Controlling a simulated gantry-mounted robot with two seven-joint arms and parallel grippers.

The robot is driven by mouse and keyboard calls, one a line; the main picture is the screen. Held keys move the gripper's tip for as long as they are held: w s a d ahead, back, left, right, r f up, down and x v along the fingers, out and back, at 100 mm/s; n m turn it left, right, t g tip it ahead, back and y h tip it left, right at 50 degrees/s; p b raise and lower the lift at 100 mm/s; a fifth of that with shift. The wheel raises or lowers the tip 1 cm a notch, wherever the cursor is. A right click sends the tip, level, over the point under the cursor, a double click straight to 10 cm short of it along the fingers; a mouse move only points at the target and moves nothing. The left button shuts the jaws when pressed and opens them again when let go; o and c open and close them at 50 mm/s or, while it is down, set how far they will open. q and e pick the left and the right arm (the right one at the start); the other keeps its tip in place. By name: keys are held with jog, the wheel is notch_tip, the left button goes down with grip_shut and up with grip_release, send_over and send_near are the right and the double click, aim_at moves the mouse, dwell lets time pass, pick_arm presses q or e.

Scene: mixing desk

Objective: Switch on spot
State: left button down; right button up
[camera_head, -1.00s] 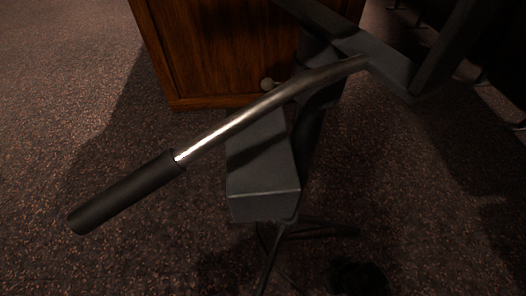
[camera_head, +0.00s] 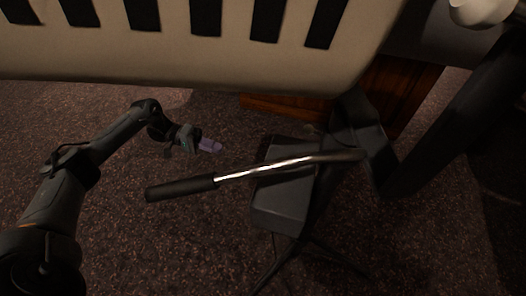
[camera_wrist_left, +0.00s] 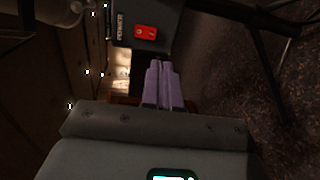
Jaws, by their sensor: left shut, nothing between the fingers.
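A red rocker switch (camera_wrist_left: 146,32) sits on a dark housing (camera_wrist_left: 128,42) beside a label that reads POWER, at the top of the left wrist view. My left gripper (camera_head: 217,147) is shut and empty, with its purple fingers together. In the left wrist view its fingertips (camera_wrist_left: 158,64) point up toward the housing, below and slightly right of the switch; I cannot tell whether they touch it. In the head view a dark grey box (camera_head: 282,205) with a metal bar and black grip (camera_head: 180,188) stands right of my left gripper. The switch does not show there. My right gripper is not in view.
A pale panel with dark slots (camera_head: 225,55) crosses the top of the head view. A wooden cabinet (camera_head: 405,90) stands behind the grey box. Thin dark stand legs (camera_head: 330,262) spread below it. Speckled carpet (camera_head: 150,250) is open at the lower left.

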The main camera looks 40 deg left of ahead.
pick_arm(q)
jog(key=shift+w+d+r, duration=0.15)
jog(key=shift+w+r, duration=0.25)
jog(key=shift+r, duration=0.25)
jog(key=shift+d, duration=0.1)
jog(key=x, duration=1.3)
jog(key=shift+w+d, duration=0.2)
jog(key=shift+d, duration=0.15)
jog(key=shift+f, duration=0.1)
